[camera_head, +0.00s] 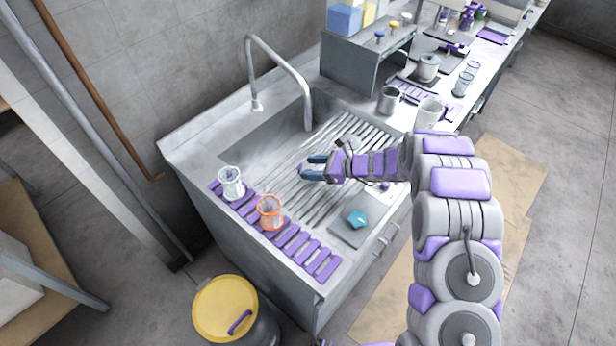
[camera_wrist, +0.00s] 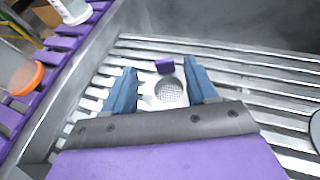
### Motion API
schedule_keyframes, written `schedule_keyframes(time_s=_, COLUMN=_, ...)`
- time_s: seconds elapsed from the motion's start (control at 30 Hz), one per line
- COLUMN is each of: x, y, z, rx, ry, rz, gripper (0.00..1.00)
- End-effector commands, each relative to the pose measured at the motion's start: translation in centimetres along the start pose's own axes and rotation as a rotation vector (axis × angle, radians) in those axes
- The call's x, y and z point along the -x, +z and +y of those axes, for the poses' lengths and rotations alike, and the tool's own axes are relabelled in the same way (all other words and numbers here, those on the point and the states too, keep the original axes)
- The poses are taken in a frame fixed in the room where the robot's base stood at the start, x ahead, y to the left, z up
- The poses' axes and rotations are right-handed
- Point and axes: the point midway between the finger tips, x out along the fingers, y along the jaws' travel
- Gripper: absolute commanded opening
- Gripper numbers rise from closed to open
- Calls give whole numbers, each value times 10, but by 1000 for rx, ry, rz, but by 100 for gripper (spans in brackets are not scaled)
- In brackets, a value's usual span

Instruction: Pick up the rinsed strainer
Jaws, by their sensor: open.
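A small strainer (camera_wrist: 172,92) with a pale rim, round mesh and a purple tab (camera_wrist: 165,66) shows in the wrist view over the ribbed metal drainboard. It lies between the two blue fingers of my gripper (camera_wrist: 160,72), nearer the right finger. In the head view my gripper (camera_head: 308,167) is low over the ribbed drainboard (camera_head: 335,140), fingers pointing left. The fingers are apart and not closed on the strainer. I cannot tell whether they touch it. In the head view the strainer is mostly hidden by the fingers.
A white-green container (camera_head: 231,183) and an orange container (camera_head: 270,212) stand on a purple slatted strip (camera_head: 290,240) at the left edge. A teal item (camera_head: 357,218) lies on a grey mat (camera_head: 345,233) in front. A faucet (camera_head: 300,85) arches behind. Mugs (camera_head: 389,99) stand right.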

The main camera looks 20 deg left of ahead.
Motion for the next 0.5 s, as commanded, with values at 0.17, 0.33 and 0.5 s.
schedule_keyframes(time_s=0.17, x=-16, y=-3, z=-2, rx=3, ry=2, rz=2, gripper=57)
schedule_keyframes(time_s=0.33, x=-41, y=-6, z=-6, rx=2, ry=3, rz=2, gripper=57)
schedule_keyframes(time_s=0.5, x=-55, y=-4, z=-6, rx=2, ry=1, rz=3, gripper=57)
